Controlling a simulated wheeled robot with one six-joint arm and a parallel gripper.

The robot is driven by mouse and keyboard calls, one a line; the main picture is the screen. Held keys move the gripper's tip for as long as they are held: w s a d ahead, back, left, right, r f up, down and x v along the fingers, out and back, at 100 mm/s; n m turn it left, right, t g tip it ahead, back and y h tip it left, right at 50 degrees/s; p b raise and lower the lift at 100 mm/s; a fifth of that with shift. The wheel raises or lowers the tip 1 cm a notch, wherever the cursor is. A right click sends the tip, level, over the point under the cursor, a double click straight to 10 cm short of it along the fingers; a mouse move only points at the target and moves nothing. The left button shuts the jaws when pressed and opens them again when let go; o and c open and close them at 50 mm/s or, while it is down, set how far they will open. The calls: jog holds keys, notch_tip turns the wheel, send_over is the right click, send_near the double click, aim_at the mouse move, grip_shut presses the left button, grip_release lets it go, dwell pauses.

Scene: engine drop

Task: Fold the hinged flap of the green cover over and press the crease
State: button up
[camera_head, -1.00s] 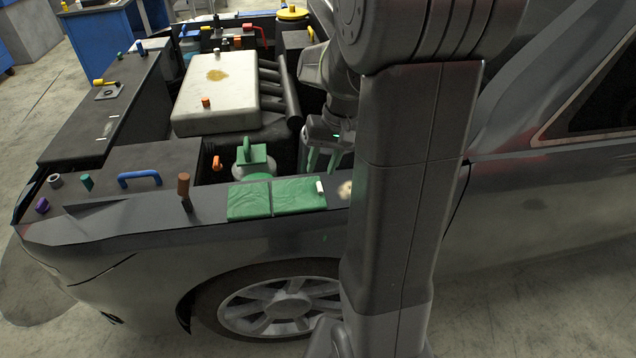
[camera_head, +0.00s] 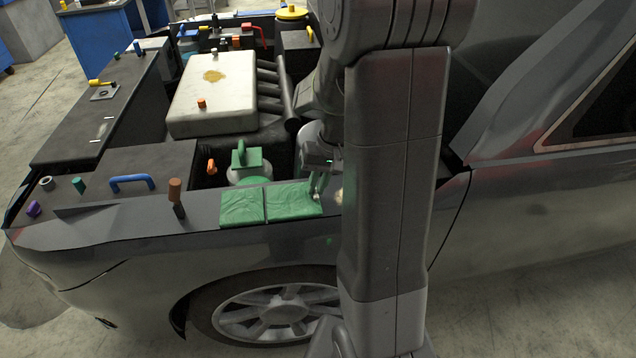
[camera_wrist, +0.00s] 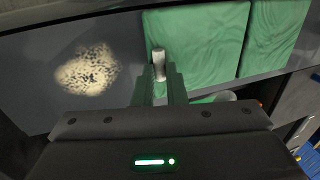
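The green cover (camera_head: 242,207) lies flat on the car's fender as two panels side by side with a seam between them. Its right panel (camera_head: 290,201) has a small white tab (camera_wrist: 158,68) at its outer edge; in the wrist view this panel (camera_wrist: 205,40) is the nearer one. My gripper (camera_head: 317,189) points down at that edge. In the wrist view its green fingers (camera_wrist: 159,82) stand close on either side of the tab and appear shut on it. The panel is not visibly lifted.
A pale speckled patch (camera_wrist: 88,70) lies on the fender beside the cover. A green-handled cap (camera_head: 246,160) stands behind the cover, and an upright brown-topped peg (camera_head: 176,195) stands to its left. The engine bay with a pale block (camera_head: 212,95) lies beyond.

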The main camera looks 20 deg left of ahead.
aim_at(302, 196)
jog(key=shift+r, duration=0.2)
